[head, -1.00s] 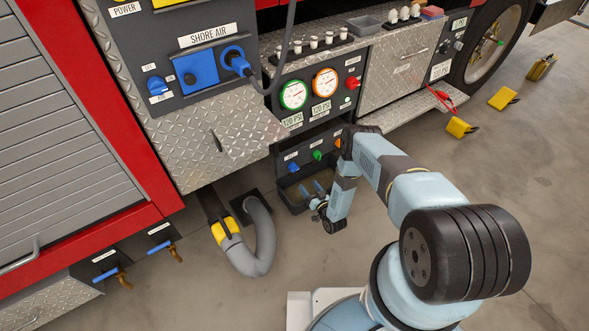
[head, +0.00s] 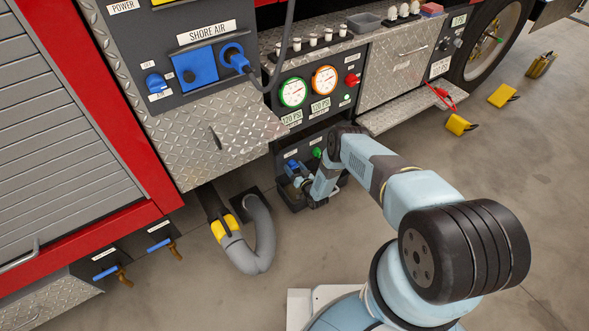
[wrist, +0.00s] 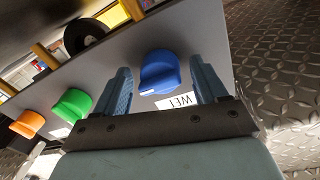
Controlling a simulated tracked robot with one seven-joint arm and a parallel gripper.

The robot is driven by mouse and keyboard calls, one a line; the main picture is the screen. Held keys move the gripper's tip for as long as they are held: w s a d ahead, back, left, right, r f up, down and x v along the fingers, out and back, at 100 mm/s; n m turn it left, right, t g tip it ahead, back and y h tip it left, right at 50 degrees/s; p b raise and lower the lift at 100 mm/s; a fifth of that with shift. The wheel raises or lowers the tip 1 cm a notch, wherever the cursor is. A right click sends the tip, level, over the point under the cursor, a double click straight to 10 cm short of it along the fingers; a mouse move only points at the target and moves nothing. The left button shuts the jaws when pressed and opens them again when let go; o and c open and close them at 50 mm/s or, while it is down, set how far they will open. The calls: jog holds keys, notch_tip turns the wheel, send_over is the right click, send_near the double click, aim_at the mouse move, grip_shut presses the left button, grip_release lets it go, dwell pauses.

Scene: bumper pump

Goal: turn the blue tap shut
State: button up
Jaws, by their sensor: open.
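A round blue tap knob (head: 293,164) sits on the dark lower panel in the head view. The wrist view shows the blue tap (wrist: 160,73) close up, with a pale pointer line on its face and a white label below it. My gripper (wrist: 160,65) is open, with one finger on each side of the blue tap in that view. I cannot tell whether either finger touches it. In the head view my gripper (head: 300,182) is at the panel, just below the blue tap, and partly blends with my arm.
A green knob (wrist: 72,105) and an orange knob (wrist: 28,123) sit on the same panel beside the blue one. Two blue-handled taps (head: 160,245) are at the lower left. A grey hose (head: 262,240) hangs left of the panel. The floor in front is clear.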

jog(key=c, duration=0.9)
jog(key=shift+s+a, duration=0.1)
jog(key=shift+a, duration=0.15)
jog(key=shift+c, duration=0.3)
jog(key=shift+d, duration=0.1)
